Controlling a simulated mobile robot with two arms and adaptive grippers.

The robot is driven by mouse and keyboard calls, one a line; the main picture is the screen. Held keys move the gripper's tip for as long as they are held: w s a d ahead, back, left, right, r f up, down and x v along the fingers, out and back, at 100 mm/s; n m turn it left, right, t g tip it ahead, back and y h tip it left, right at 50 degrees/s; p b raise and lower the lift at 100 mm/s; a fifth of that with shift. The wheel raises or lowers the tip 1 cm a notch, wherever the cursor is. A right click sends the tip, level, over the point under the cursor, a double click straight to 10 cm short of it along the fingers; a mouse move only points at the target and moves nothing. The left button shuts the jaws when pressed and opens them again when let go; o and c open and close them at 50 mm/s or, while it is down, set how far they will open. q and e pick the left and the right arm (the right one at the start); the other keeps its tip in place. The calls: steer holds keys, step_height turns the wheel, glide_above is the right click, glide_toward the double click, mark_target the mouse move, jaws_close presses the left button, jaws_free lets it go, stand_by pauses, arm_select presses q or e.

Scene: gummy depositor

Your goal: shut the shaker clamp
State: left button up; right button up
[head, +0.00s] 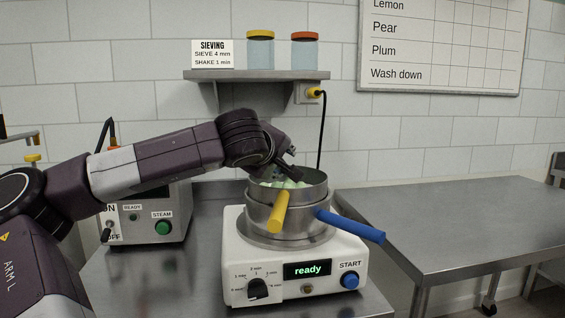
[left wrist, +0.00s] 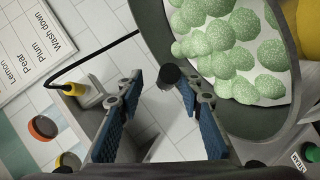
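The white shaker (head: 236,262) stands on the steel bench in the head view. Two stacked metal sieves (head: 258,215) sit on it, with green sugared gummies in the top one, also seen in the left wrist view (left wrist: 232,52). My left gripper (head: 288,172) is at the back rim of the top sieve. In the left wrist view its blue-padded fingers (left wrist: 160,84) are open. A dark round knob (left wrist: 169,75), perhaps the end of the clamp lever, shows between the fingertips; contact cannot be told. The rest of the clamp is hidden. My right gripper is out of view.
A yellow handle (head: 279,211) and a blue handle (head: 350,225) stick out from the sieves. A steamer box (head: 168,215) stands to the left. A shelf with jars (head: 257,75) and a plugged cord (head: 321,130) are behind. The right table (head: 450,225) is clear.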

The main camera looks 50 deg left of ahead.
arm_select(q)
steer(key=v, duration=1.1)
steer(key=shift+s, duration=0.2)
steer(key=shift+r, duration=0.1)
